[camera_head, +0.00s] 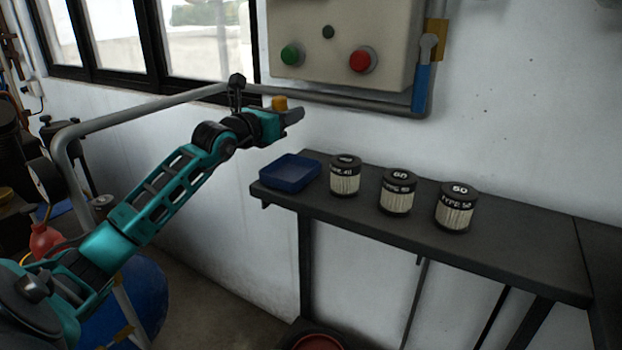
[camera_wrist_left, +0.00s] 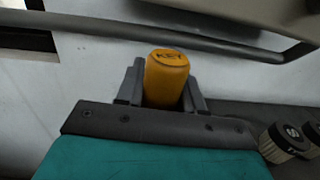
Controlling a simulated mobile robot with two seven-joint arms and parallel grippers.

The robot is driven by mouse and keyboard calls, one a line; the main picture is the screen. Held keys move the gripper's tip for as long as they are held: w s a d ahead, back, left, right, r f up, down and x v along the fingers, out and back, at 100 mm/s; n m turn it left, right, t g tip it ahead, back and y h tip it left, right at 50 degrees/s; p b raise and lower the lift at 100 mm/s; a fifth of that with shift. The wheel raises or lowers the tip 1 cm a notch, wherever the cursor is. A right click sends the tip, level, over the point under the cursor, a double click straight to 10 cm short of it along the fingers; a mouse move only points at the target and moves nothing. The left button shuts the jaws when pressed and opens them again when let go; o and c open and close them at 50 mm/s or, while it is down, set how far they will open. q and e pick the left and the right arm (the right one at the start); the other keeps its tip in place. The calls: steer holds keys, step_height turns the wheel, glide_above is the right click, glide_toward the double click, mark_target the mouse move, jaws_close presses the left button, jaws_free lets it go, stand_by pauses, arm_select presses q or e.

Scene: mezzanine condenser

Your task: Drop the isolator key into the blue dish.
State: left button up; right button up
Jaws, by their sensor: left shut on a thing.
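The isolator key is a small orange piece (camera_head: 280,103) held at the end of my left arm. In the left wrist view the key (camera_wrist_left: 167,80) shows a top marked "KEY" and stands between the two dark fingers. My left gripper (camera_head: 290,116) is shut on it, in the air above the blue dish. The blue dish (camera_head: 290,173) is a shallow square tray at the left end of the dark shelf, and it looks empty. The dish is not visible in the left wrist view. My right gripper is not in view.
Several black-capped filter canisters (camera_head: 396,192) stand on the dark shelf (camera_head: 510,252) right of the dish. A grey pipe rail (camera_head: 150,108) runs behind my left arm. A control box (camera_head: 340,45) with green and red buttons hangs on the wall above.

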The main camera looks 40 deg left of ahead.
arm_select(q)
steer(key=shift+f+b, duration=1.85)
steer(key=shift+f, duration=1.25)
steer(key=o, duration=1.1)
steer(key=shift+o, duration=0.2)
steer(key=s+p, duration=0.1)
steer(key=s, duration=1.2)
steer(key=shift+d, duration=0.2)
steer(key=shift+w, duration=0.1)
